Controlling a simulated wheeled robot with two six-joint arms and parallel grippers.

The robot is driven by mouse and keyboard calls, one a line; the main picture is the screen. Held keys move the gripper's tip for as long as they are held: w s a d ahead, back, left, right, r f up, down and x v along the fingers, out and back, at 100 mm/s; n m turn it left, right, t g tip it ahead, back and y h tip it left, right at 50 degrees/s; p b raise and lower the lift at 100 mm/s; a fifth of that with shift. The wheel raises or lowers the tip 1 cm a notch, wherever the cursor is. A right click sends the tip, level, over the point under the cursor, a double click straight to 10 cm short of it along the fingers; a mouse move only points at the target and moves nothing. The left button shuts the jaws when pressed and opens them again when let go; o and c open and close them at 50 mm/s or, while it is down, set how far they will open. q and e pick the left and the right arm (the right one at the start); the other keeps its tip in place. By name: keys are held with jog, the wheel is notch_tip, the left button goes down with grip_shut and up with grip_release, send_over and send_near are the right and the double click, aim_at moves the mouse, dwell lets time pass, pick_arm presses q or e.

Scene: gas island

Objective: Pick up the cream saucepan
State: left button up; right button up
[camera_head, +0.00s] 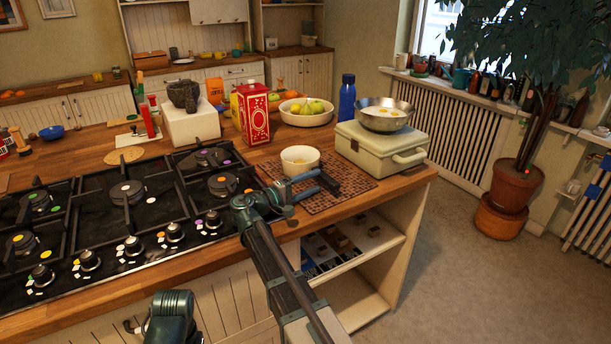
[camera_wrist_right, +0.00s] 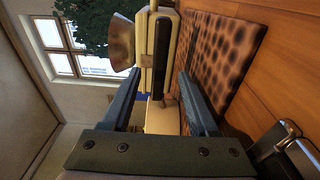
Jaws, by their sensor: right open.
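The cream saucepan (camera_head: 300,154) stands upright on a brown patterned mat (camera_head: 350,193) near the right end of the wooden counter. My right gripper (camera_head: 321,180) is open and empty, low over the mat on the near side of the pan. In the right wrist view, the two fingers (camera_wrist_right: 157,80) are spread wide, with part of the cream pan (camera_wrist_right: 162,119) showing between them. My left gripper does not show.
A cream case (camera_head: 375,148) carrying a metal bowl (camera_head: 384,120) stands to the pan's right. A gas hob (camera_head: 115,220) lies to the left. Behind are a red tin (camera_head: 252,115), a fruit dish (camera_head: 305,119) and a blue bottle (camera_head: 347,98).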

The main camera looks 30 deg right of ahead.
aim_at(321, 178)
jog(key=shift+w+d, duration=0.25)
jog(key=shift+d, duration=1.05)
jog(key=shift+w+d, duration=0.25)
jog(key=shift+d, duration=1.05)
grip_shut()
